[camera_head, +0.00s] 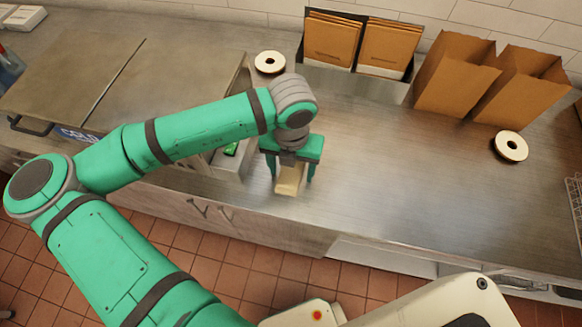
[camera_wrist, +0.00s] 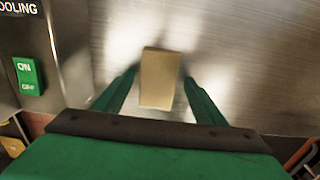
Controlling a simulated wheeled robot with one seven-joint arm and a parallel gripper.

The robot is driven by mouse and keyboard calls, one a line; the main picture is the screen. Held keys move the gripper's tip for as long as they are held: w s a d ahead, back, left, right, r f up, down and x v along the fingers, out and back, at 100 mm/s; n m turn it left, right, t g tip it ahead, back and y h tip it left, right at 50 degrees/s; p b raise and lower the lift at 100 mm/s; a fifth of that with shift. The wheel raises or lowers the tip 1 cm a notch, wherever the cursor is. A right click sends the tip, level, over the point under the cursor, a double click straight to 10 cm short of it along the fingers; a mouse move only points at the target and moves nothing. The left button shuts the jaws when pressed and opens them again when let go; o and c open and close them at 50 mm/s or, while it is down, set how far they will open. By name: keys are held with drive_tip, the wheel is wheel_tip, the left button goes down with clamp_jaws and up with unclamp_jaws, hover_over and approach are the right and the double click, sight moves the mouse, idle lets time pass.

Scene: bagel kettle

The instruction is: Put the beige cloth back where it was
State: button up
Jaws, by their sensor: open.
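The beige cloth (camera_head: 289,180) is a small folded block in the head view, directly below my gripper near the front edge of the steel counter. In the wrist view the cloth (camera_wrist: 160,78) lies on the steel surface between my gripper's fingers (camera_wrist: 160,95), with a gap on each side. In the head view my gripper (camera_head: 291,172) points down, its green fingers open on either side of the cloth. Whether the fingertips touch the counter is unclear.
A cooling unit with a green on/off switch (camera_wrist: 28,78) stands close to the left. Brown paper bags (camera_head: 455,75), a holder of brown envelopes (camera_head: 358,45) and two round bagel-like rings (camera_head: 270,62) are on the counter (camera_head: 400,190). The counter right of my gripper is clear.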

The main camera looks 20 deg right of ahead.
sight(291, 172)
drive_tip(key=shift+r, duration=0.1)
wheel_tip(291, 172, up, 12)
idle(0.5)
drive_tip(key=shift+w, duration=0.15)
idle(0.3)
